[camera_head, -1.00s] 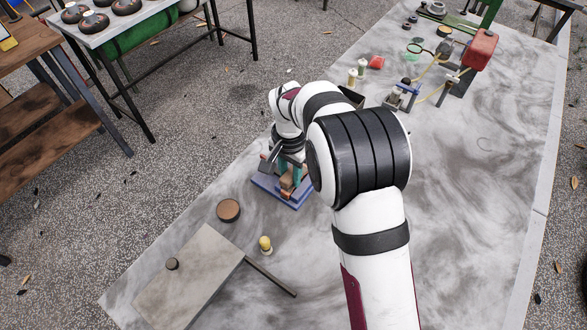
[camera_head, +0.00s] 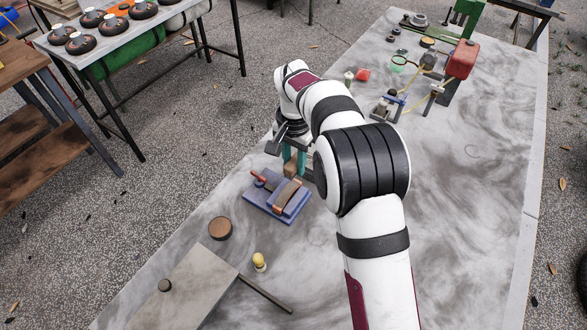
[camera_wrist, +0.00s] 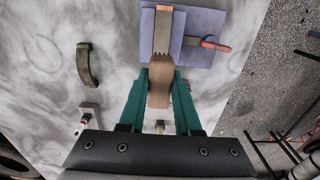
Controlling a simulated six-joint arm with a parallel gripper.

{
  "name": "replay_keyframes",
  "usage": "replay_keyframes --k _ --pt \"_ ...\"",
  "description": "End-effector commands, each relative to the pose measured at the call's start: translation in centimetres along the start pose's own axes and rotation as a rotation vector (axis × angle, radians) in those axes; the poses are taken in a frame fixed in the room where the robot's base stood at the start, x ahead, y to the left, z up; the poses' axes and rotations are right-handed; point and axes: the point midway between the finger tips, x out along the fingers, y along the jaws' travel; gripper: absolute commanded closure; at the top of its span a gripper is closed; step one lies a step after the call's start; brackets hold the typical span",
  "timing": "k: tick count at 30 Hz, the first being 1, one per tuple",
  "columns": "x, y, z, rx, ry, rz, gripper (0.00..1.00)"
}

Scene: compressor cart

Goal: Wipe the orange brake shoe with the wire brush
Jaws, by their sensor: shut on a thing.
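My gripper (camera_head: 295,163) is shut on the wooden wire brush (camera_wrist: 158,92), its teal fingers on either side of the block. The brush also shows in the head view (camera_head: 291,165); its bristles cannot be made out. The brake shoe (camera_head: 287,195), a curved brownish-orange strip, lies on a blue plate (camera_head: 258,207). In the wrist view the shoe (camera_wrist: 162,32) lies just ahead of the brush, lined up with it and partly overlapped by its tip. I cannot tell whether they touch. A red-handled clamp (camera_wrist: 212,45) sits beside the shoe on the plate.
A dark curved piece (camera_wrist: 86,66) lies left of the plate in the wrist view. A round brown tin (camera_head: 220,228), a yellow-topped bottle (camera_head: 259,261) and a grey board (camera_head: 185,290) are near the front. A red canister (camera_head: 462,58) stands farther back.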

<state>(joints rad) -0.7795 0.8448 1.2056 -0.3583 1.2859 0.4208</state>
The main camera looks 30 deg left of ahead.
Motion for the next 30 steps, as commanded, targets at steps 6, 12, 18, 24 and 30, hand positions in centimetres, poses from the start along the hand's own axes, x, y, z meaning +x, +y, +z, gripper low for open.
replay_keyframes --k 6,12,18,24,30 --pt "-2.0 0.0 0.0 -0.001 0.002 -0.001 1.0" --pt "-3.5 0.0 0.0 0.001 0.001 -0.001 1.0" --pt "-3.8 0.0 0.0 0.0 0.001 0.0 1.0" --pt "-3.9 0.3 -0.2 0.001 0.001 -0.001 1.0" --pt "-6.6 5.6 -2.5 0.007 0.003 -0.002 1.0"
